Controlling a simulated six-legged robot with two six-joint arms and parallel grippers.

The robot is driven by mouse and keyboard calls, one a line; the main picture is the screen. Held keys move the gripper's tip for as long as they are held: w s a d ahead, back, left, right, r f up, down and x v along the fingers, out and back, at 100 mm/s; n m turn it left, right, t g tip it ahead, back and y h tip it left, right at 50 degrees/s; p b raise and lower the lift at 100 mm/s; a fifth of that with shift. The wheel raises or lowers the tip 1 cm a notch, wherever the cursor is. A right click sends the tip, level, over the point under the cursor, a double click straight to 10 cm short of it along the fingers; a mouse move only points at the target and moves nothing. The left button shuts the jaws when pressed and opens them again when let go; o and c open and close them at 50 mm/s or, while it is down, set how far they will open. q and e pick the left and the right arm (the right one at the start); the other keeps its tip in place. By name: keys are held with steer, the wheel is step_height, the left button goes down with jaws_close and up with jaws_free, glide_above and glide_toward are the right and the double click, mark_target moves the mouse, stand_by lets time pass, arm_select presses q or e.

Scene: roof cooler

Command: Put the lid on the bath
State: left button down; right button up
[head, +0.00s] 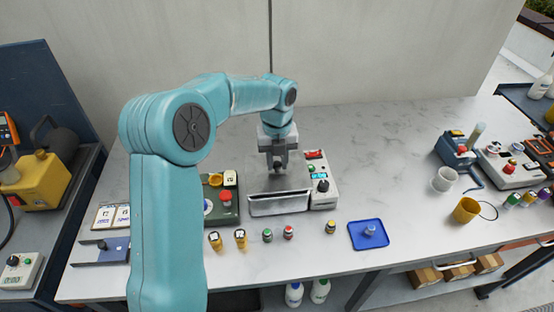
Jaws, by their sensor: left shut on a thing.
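The bath (280,207) is a grey metal box near the middle of the bench, with a white control panel (322,188) on its right side. My left gripper (278,166) points down above the bath, shut on a small dark knob. A flat grey surface, seemingly the lid (263,182), shows below the knob, over the bath's opening. A dark line shows between this surface and the bath's front wall. I cannot tell whether the lid touches the rim. My right gripper is out of view.
A dark green device (228,212) with a red button stands close left of the bath. Several small bottles stand in front, including a red-capped one (289,232). The bench behind the tray is clear.

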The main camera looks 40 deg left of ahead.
mark_target(276, 164)
arm_select(q)
steer(key=shift+s, duration=0.25)
steer(key=shift+w+f+b, duration=0.25)
steer(key=shift+f+b, duration=0.05)
steer(key=shift+f, duration=0.25)
steer(key=c, duration=0.9)
jaws_free()
steer(key=shift+s+r, duration=0.1)
steer(key=shift+s, duration=0.1)
steer(key=shift+w, duration=0.1)
step_height(276, 164, up, 13)
steer(key=shift+r+p, duration=0.1)
steer(key=shift+p, duration=0.4)
